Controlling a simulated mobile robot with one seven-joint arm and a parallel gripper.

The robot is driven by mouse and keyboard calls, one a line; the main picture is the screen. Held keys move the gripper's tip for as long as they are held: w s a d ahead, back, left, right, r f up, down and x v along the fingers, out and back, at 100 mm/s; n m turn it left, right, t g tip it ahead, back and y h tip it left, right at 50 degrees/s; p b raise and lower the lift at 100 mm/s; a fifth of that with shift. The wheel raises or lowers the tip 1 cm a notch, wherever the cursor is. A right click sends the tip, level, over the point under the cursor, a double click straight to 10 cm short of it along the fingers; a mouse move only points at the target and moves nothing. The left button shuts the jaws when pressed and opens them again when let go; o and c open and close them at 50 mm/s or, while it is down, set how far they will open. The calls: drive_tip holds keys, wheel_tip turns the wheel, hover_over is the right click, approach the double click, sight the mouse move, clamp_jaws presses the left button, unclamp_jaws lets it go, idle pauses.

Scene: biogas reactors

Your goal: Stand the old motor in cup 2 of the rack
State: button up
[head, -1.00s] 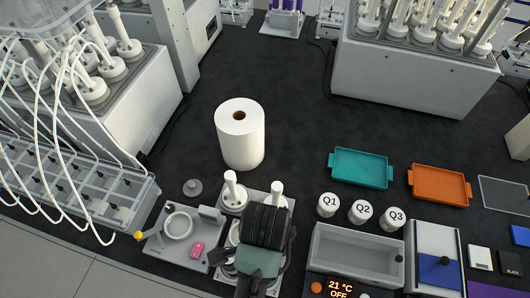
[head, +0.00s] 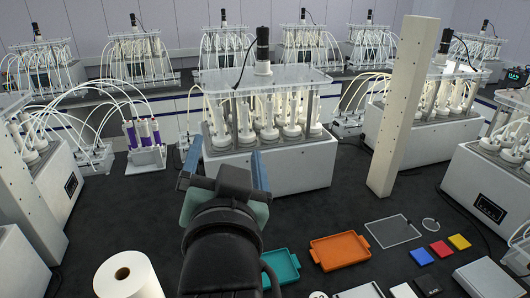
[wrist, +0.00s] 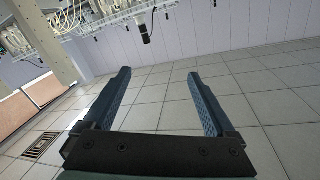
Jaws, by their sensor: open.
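My gripper (head: 224,165) is raised above the bench in the head view, its two blue fingers spread with nothing between them. It also shows open and empty in the wrist view (wrist: 160,85). A black motor (head: 263,44) stands upright on top of the central reactor (head: 270,165), behind and above my gripper. Similar black motors stand on other reactors, one at right (head: 446,40); I cannot tell which is the old one. A dark motor-like cylinder (wrist: 144,34) shows tilted in the wrist view. The rack and cup 2 are not visible now.
A pale post (head: 400,110) rises right of the central reactor. A paper roll (head: 128,278) stands at lower left. A teal tray (head: 282,266) and an orange tray (head: 340,251) lie at front right.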

drive_tip(key=s+d+r+n+t+h, duration=0.1)
drive_tip(key=s+r+t, duration=0.3)
drive_tip(key=r, duration=0.8)
drive_tip(key=s+d+r+n+t+h, duration=0.1)
drive_tip(key=s+d+r+n+t, duration=0.1)
drive_tip(key=s+d+r+t, duration=0.2)
drive_tip(key=s+r+t, duration=0.1)
drive_tip(key=s+r, duration=0.2)
drive_tip(key=r, duration=0.4)
drive_tip(key=shift+s+r+t, duration=0.3)
drive_tip(key=shift+s+r, duration=0.05)
